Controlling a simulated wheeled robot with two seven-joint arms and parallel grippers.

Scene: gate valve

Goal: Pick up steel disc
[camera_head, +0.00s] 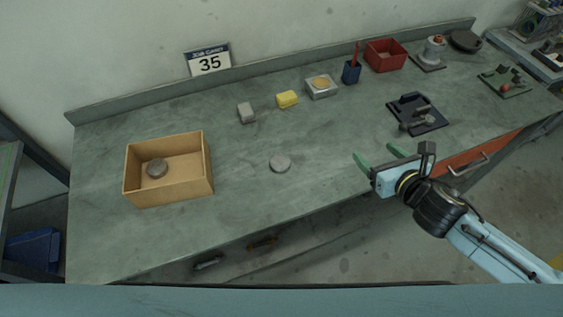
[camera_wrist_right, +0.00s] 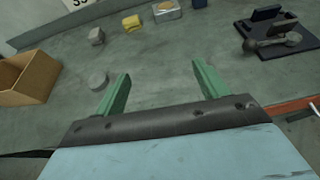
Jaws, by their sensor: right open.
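My left gripper is not in view.
A grey block (camera_head: 246,112), a yellow block (camera_head: 287,99), a metal tin (camera_head: 320,87), a blue cup (camera_head: 351,73) and a red bin (camera_head: 386,56) stand along the back. A dark tool holder (camera_head: 418,114) lies at the right.

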